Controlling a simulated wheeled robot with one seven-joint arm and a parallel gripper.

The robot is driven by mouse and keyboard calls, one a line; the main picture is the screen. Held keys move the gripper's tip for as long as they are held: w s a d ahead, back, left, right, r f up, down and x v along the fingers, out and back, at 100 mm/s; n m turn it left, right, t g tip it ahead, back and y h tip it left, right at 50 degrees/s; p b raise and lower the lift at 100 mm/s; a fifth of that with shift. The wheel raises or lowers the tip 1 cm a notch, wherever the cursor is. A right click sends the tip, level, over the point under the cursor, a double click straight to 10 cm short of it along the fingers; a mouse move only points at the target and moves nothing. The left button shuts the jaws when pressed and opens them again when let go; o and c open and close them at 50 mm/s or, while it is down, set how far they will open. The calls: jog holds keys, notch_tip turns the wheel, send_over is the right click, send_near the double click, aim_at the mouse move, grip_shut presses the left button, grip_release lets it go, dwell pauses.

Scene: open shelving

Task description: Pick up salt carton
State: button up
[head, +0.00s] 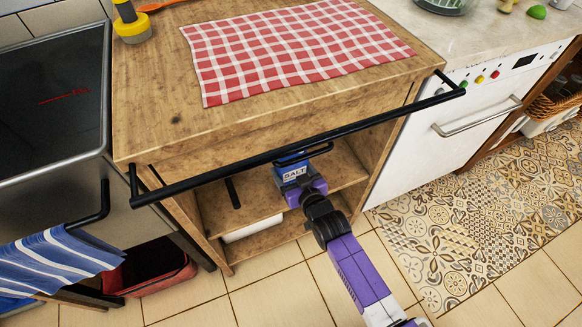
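The salt carton (294,172), blue with a white "SALT" label, stands inside the open wooden shelving unit on its upper shelf, seen in the head view below the worktop edge. My gripper (300,186) is right at the carton's near side, with the arm reaching in from the lower right. The gripper's purple body covers the carton's lower part. The fingers are too small and hidden to tell whether they are open or closed on the carton.
A black rail (300,155) runs across the unit's front, above my gripper. A dark upright item (232,193) is left of the carton. A white object (252,229) lies on the lower shelf. A checked cloth (300,48) covers the worktop. Tiled floor in front is clear.

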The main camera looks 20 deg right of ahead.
jog(key=c, duration=0.7)
jog(key=shift+w+r, duration=0.1)
jog(key=shift+r, duration=0.15)
jog(key=shift+c, duration=1.3)
